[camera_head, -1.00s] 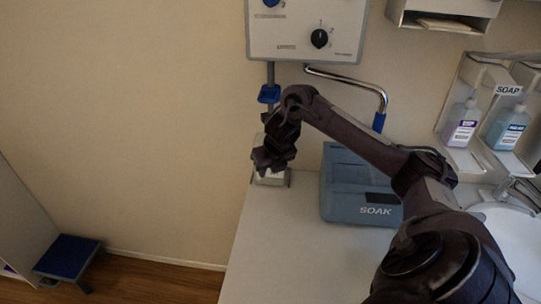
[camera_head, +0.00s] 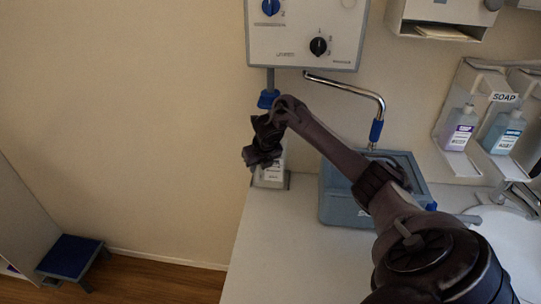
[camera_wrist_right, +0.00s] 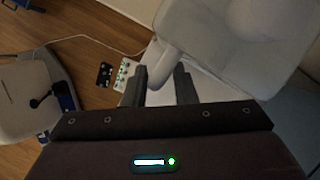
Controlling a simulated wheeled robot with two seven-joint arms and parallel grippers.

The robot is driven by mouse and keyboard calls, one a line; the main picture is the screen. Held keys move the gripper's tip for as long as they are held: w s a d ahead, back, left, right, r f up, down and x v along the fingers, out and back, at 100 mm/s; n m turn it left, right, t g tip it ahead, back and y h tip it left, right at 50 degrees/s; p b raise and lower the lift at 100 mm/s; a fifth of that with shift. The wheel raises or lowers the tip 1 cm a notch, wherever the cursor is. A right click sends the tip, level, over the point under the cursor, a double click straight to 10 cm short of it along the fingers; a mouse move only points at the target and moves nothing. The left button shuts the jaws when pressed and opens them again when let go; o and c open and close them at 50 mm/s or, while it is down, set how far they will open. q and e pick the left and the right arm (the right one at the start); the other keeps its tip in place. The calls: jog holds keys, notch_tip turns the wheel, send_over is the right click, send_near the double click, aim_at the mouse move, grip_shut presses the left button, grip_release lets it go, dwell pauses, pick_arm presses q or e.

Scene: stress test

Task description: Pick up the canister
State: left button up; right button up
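A pale container with a label (camera_head: 272,177), probably the canister, stands at the back left of the counter against the wall, in a grey stand. My dark right gripper (camera_head: 258,158) is in front of its upper part and hides some of it. I cannot tell whether they touch. In the right wrist view the two fingers (camera_wrist_right: 160,88) are apart, with a gap between them. A pale rounded shape (camera_wrist_right: 163,64) shows just beyond the fingers; I cannot tell what it is. My left gripper is in neither view.
A blue-grey box (camera_head: 340,208) stands right of the container, partly behind my right arm. A wall unit with knobs (camera_head: 305,30) hangs above. Soap bottles (camera_head: 460,128) and a sink (camera_head: 515,235) are at the right. The front counter (camera_head: 275,260) is clear. A blue step stool (camera_head: 70,255) stands left.

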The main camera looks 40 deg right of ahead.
jog(key=shift+c, duration=0.4)
grip_shut()
jog(key=shift+r, duration=0.1)
